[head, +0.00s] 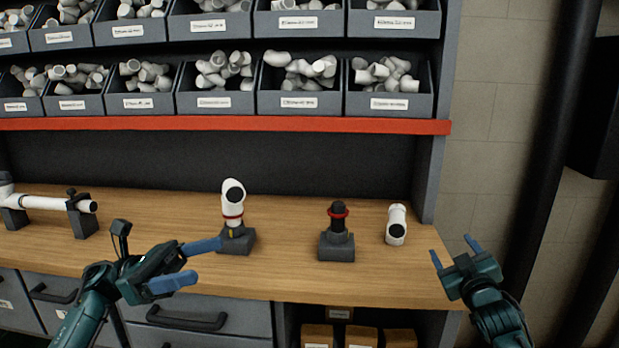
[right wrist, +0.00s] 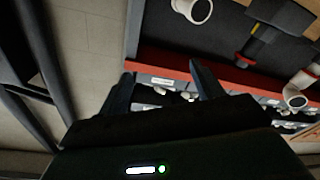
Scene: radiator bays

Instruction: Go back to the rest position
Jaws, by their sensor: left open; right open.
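My left gripper (head: 188,262) is open and empty over the front of the wooden bench (head: 290,284). Its fingers point right, below and in front of a white elbow pipe (head: 233,194) with a red ring, which stands on a dark block (head: 240,242). My right gripper (head: 454,250) is open and empty at the bench's right end, with its fingers pointing up. It also shows in the right wrist view (right wrist: 160,82), with nothing between its fingers.
A dark block (head: 337,248) holds a black post with a red ring. A long white pipe (head: 50,203) rests on supports at the left. Shelves of grey bins (head: 217,103) with white fittings stand behind, above a red rail (head: 220,123). Drawers (head: 190,325) are below. Dark pipes (head: 555,130) run at the right.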

